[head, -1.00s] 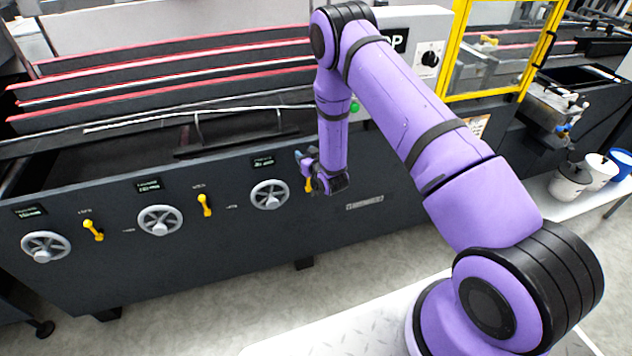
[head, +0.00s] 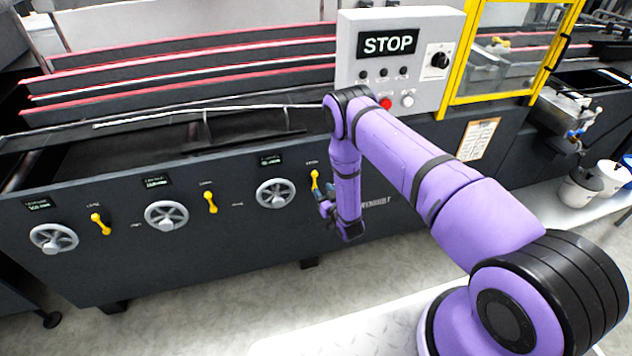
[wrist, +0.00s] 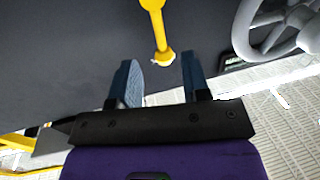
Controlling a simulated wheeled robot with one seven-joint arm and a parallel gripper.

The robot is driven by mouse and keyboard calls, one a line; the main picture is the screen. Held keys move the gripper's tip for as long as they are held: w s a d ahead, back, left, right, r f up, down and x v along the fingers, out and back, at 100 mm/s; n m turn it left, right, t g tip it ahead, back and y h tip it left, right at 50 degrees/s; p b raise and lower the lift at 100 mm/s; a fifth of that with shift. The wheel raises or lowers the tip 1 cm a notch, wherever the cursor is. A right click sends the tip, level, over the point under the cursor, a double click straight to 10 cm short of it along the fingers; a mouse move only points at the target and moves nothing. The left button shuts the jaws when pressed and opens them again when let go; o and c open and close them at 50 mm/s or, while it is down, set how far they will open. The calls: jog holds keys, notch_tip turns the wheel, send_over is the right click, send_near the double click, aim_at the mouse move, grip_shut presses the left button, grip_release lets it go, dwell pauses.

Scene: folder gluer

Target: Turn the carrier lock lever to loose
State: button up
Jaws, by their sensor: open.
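Three yellow lock levers sit on the dark machine front in the head view: a left one (head: 101,224), a middle one (head: 210,202) and a right one (head: 315,181). I cannot tell from the small labels which is the carrier lock. My gripper (head: 326,208) is just below the right lever. In the wrist view a yellow lever (wrist: 157,25) hangs ahead of my open gripper (wrist: 159,82), roughly in line with the gap between the two blue fingers. The fingers are empty and apart from the lever.
Grey handwheels (head: 276,194) stand beside the levers; one also shows in the wrist view (wrist: 275,25), right of the fingers. A control box with a STOP display (head: 388,43) is above. The floor before the machine is clear.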

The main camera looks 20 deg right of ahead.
aim_at(315, 180)
jog(key=shift+w+a, duration=0.2)
jog(key=shift+w, duration=0.8)
jog(key=shift+w+a, duration=0.25)
jog(key=shift+w, duration=0.8)
jog(key=shift+w+a, duration=0.2)
jog(key=shift+w, duration=0.8)
grip_shut()
